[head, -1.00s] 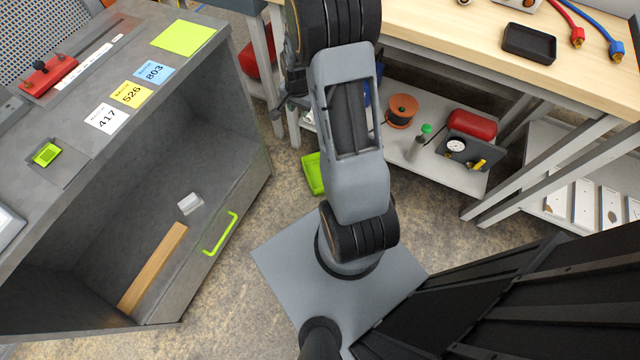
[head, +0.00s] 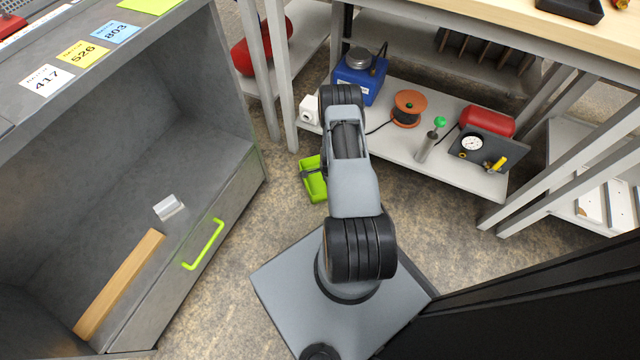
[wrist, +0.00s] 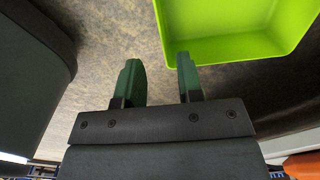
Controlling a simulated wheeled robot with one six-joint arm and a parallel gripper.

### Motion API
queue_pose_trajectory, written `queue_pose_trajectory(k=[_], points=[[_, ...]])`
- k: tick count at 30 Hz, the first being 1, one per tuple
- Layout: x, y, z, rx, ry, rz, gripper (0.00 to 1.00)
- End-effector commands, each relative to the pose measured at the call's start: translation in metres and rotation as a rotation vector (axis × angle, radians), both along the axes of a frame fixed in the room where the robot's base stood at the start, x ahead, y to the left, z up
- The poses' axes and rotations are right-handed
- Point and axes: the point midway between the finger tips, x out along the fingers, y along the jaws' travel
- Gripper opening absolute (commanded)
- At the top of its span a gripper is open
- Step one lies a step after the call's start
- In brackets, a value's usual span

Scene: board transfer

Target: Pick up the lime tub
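The lime tub (head: 314,186) sits on the floor in the head view, between the grey cabinet and the workbench. My arm hides part of it. In the wrist view the tub (wrist: 225,48) fills the upper right, with its open inside and near wall showing. My gripper (wrist: 160,58) is open, with two green fingers apart and nothing between them. The right fingertip shows against the tub's near wall, and the left one shows against the floor. I cannot tell whether the right finger touches the tub. In the head view the gripper is mostly hidden behind my arm.
The grey cabinet (head: 215,175) with a lime handle stands left. The bench's lower shelf (head: 385,150) at right holds a blue box (head: 358,80), an orange reel (head: 409,106) and a red cylinder (head: 487,122). Bench legs stand close behind the tub. Floor is clear between cabinet and tub.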

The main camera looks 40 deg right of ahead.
Motion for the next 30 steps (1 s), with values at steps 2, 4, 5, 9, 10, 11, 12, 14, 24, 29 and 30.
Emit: queue_pose_trajectory(k=[2,4,5,9,10,11,12,14,24,29,30], points=[[0.000,0.000,-0.016,0.000,0.001,0.001,0.34],[0.000,0.001,-0.023,0.000,0.001,0.001,0.34],[0.000,0.000,-0.025,0.000,0.000,0.002,0.34],[0.000,0.001,-0.031,0.000,0.001,0.002,0.34],[0.000,0.001,-0.032,0.000,0.001,0.002,0.34],[0.000,0.001,-0.033,0.000,0.001,0.002,0.34],[0.000,0.001,-0.034,0.000,0.001,0.003,0.34],[0.000,0.001,-0.037,0.000,0.001,0.003,0.34],[0.002,0.005,-0.080,-0.001,0.000,0.003,0.34],[0.001,0.005,-0.084,-0.001,0.000,0.002,0.34],[0.001,0.005,-0.084,-0.001,0.000,0.002,0.34]])
